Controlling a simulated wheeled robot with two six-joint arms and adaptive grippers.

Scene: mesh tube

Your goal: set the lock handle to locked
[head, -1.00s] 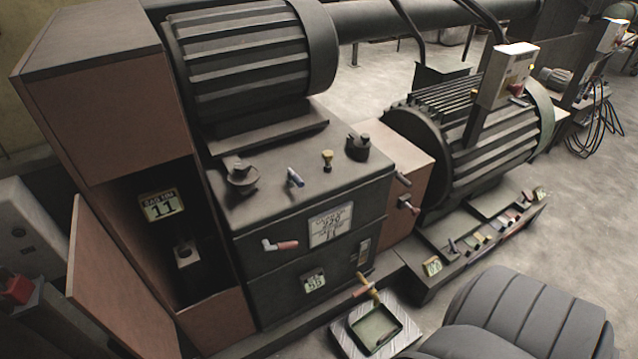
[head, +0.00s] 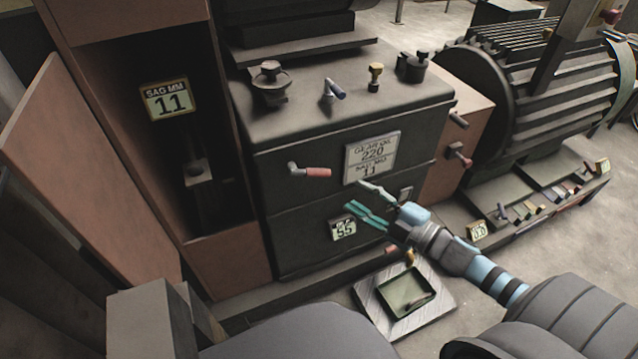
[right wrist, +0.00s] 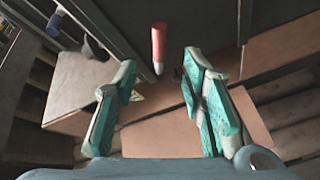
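A lever with a red grip and grey crank (head: 312,171) is on the dark front of the machine cabinet, its grip pointing right, nearly level. It looks like the lock handle, though no label confirms this. My right gripper (head: 358,197) is open and empty, in front of the cabinet, to the right of and a little below the red grip. In the right wrist view the red grip (right wrist: 158,48) shows ahead, between and beyond the open fingers (right wrist: 158,95), with no visible contact. My left gripper is not in view.
A "Gear oil 220" plate (head: 372,158) and a small "55" tag (head: 343,229) are on the cabinet front. An open brown door (head: 95,200) is left; a green tray (head: 405,292) lies below.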

